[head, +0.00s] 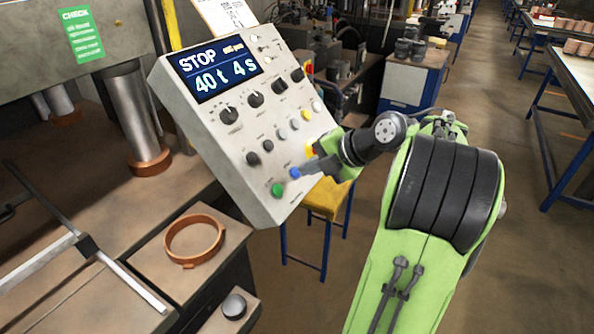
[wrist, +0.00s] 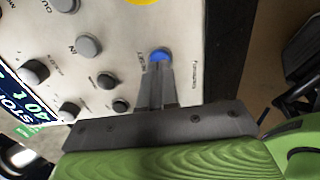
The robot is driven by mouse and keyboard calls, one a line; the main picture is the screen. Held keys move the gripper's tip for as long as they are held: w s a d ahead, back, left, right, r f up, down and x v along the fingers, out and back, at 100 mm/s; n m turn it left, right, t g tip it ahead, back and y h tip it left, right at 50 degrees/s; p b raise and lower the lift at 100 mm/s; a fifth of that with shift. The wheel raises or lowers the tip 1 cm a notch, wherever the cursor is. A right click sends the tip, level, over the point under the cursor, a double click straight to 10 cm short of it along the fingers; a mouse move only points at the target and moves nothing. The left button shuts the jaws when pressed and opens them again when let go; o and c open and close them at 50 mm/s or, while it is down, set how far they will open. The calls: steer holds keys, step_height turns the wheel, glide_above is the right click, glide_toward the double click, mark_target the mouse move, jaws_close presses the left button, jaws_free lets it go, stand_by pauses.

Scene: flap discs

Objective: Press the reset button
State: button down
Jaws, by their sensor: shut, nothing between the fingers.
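The blue button (head: 294,173) sits low on the sloped face of the grey control panel (head: 232,150). In the wrist view the blue button (wrist: 160,54) has a label beside it that seems to read RESET. My gripper (head: 302,168) is shut and empty, its fingers pointing at the blue button. In the wrist view the fingertips of my gripper (wrist: 161,68) cover the button's lower edge. I cannot tell whether they touch it or whether it is pressed in. The panel's display (head: 218,70) reads STOP, 40 t and 4 s.
A green button (head: 278,190) lies close left of the blue one. Black knobs (head: 255,99) and grey buttons fill the panel above. A yellow stool (head: 328,198) stands behind my gripper. A copper-coloured ring (head: 194,241) lies on the bench below the panel.

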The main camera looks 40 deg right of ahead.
steer(key=shift+b+x, duration=1)
steer(key=shift+b, duration=0.05)
stand_by(0.9)
steer(key=shift+s+d+r+p, duration=0.2)
steer(key=shift+s+r+p, duration=0.25)
steer(key=shift+r, duration=0.1)
steer(key=p+v, duration=0.3)
steer(key=v, duration=0.3)
steer(key=shift+s, duration=0.25)
